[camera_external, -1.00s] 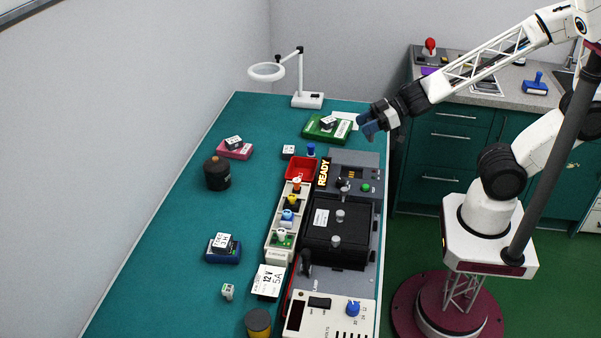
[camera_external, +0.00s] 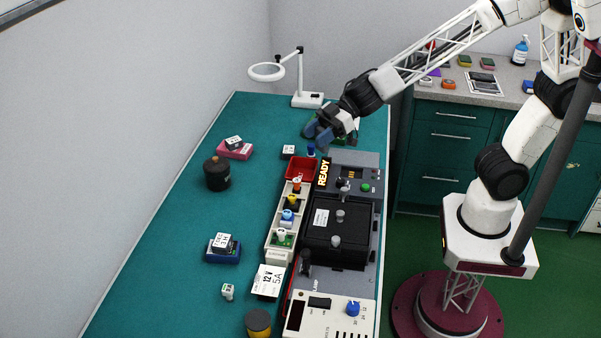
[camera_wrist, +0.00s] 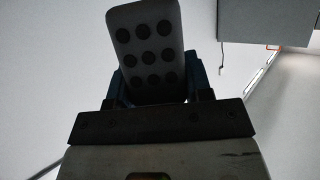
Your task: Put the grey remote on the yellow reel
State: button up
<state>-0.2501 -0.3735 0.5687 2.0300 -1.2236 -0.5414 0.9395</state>
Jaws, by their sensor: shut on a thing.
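The grey remote (camera_wrist: 148,65), a light slab with rows of dark round buttons, stands up between the blue fingers of my gripper (camera_wrist: 155,88) in the wrist view. In the external view my gripper (camera_external: 317,131) is shut over the back right of the bench, near the green board. The remote cannot be made out there. The yellow reel (camera_external: 258,324) stands upright at the front of the bench, with a dark top and a yellow side. It is far from my gripper, and the frame's bottom edge is close below it.
A dark reel (camera_external: 217,174) stands at the bench's left. A red bin (camera_external: 301,168), a row of coloured knobs, a black box (camera_external: 335,235) and a white power supply (camera_external: 330,315) line the right side. A magnifier lamp (camera_external: 307,100) stands at the back.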

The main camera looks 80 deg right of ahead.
jog(key=w+a+n+g+y, duration=0.15)
jog(key=w+a, duration=0.25)
jog(key=a, duration=0.6)
jog(key=n+g+y, duration=0.2)
jog(key=n+g, duration=0.5)
jog(key=g, duration=0.1)
send_over(256, 326)
notch_tip(256, 326, down, 6)
jog(key=shift+f, duration=0.1)
notch_tip(256, 326, down, 6)
jog(key=shift+f, duration=0.15)
jog(key=shift+f, duration=1.8)
